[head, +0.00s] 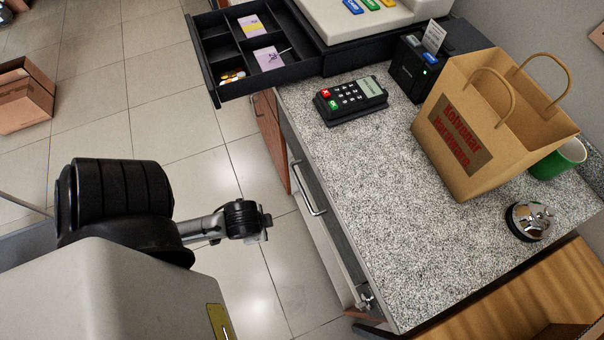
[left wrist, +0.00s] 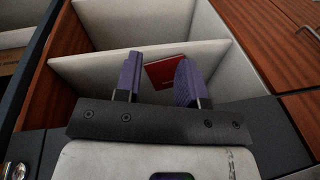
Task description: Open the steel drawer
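The steel drawer (head: 324,222) is a grey front under the left edge of the granite counter, with a bar handle (head: 308,190). Its front looks close to the counter edge, seen steeply from above, and it appears shut. In the head view my left arm reaches in from the left and ends at a black wrist (head: 244,220), a little left of the drawer handle with floor showing between. In the left wrist view my left gripper (left wrist: 157,82) has two purple fingers spread apart with nothing between them. The handle cannot be clearly identified there. My right gripper does not show.
A black cash drawer (head: 214,100) stands open beyond the steel drawer. The granite counter (head: 375,190) holds a card terminal (head: 350,100), paper bag (head: 490,120) and bell (head: 530,221). The left wrist view shows pale compartments (left wrist: 140,60) with a red item (left wrist: 166,71).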

